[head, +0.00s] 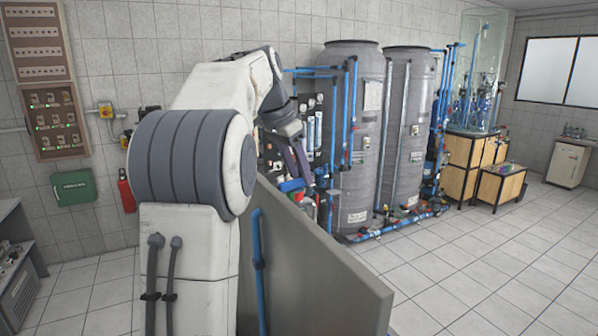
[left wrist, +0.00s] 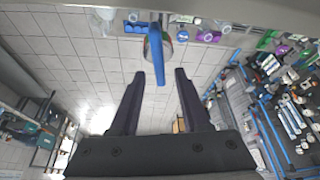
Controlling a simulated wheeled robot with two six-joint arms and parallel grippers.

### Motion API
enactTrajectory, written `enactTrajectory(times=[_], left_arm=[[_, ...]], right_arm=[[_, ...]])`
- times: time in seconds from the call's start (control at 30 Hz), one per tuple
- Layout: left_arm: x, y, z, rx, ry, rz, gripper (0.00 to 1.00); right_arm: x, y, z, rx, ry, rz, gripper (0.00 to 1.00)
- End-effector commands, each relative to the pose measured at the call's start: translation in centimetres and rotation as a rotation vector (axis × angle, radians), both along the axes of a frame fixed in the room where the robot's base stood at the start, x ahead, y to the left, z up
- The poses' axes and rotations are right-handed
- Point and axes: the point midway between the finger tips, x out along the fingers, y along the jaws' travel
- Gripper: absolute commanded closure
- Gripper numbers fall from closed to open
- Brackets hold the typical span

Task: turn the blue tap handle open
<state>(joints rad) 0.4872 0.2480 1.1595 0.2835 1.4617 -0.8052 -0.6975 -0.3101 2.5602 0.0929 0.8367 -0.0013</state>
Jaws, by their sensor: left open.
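The blue tap handle (left wrist: 158,62) shows in the left wrist view as a straight blue bar in front of a round metallic valve body (left wrist: 153,42). My left gripper (left wrist: 160,74) is open, with one dark finger on each side of the bar's lower end. Gaps show between the bar and both fingers, and I cannot tell the depth between them. In the head view my left gripper (head: 303,172) points down beside the pipework left of the tanks. The handle cannot be made out clearly there. My right gripper is not in view.
Two tall grey tanks (head: 354,130) with blue pipes stand right of my left gripper in the head view. A grey panel (head: 330,270) stands in front of the pipework. Purple fittings (left wrist: 207,36) sit near the valve. Tiled floor (head: 480,270) is free at right.

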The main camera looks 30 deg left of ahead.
Motion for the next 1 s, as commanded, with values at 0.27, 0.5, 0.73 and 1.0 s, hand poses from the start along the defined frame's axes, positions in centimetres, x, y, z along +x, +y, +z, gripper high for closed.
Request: enactTrajectory(times=[0.27,0.5,0.73,1.0], left_arm=[[0.16,-0.02,-0.55,0.001,0.0,0.0,0.54],[0.16,-0.03,-0.53,0.001,0.0,0.0,1.0],[0.18,-0.02,-0.54,0.0,0.0,-0.025,1.0],[0.08,-0.21,-0.53,-0.001,0.0,-0.208,1.0]], right_arm=[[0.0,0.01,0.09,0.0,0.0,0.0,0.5],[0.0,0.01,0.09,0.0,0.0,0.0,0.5],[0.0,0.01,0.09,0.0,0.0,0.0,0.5],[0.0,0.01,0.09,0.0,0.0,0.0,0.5]])
